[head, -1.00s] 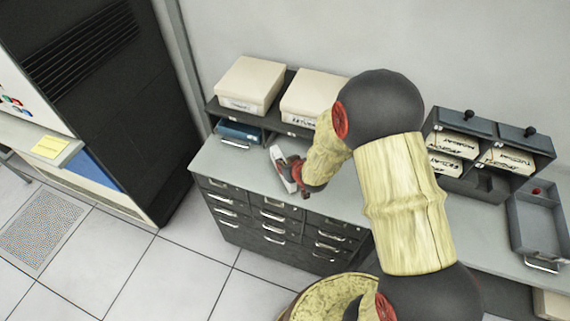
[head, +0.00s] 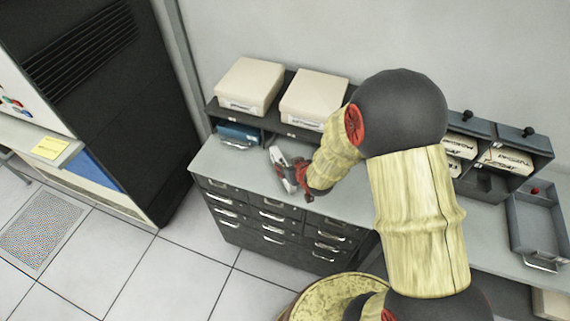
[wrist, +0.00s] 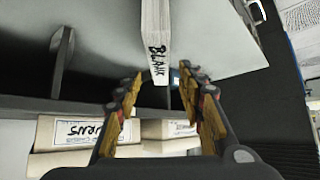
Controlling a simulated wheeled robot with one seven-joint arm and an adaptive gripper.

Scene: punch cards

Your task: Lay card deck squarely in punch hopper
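The card deck (head: 284,172) is a white block lying on the grey top of the left drawer cabinet. In the wrist view, its near end (wrist: 155,45) reads "BLANK" and reaches between my fingertips. My gripper (wrist: 160,82) is open, with one finger on each side of that end and a visible gap on both sides. In the head view, my gripper (head: 293,172) is at the deck and covers part of it. I cannot tell for sure which thing is the punch hopper; an open grey tray (head: 516,222) with a red knob stands at the far right.
Two cream boxes (head: 248,84) stand on a dark shelf at the back, above a blue drawer (head: 238,134). A dark sorter (head: 505,137) with labelled card decks stands right of my arm. A tall black cabinet (head: 100,90) is at left. The cabinet top (head: 220,163) left of the deck is clear.

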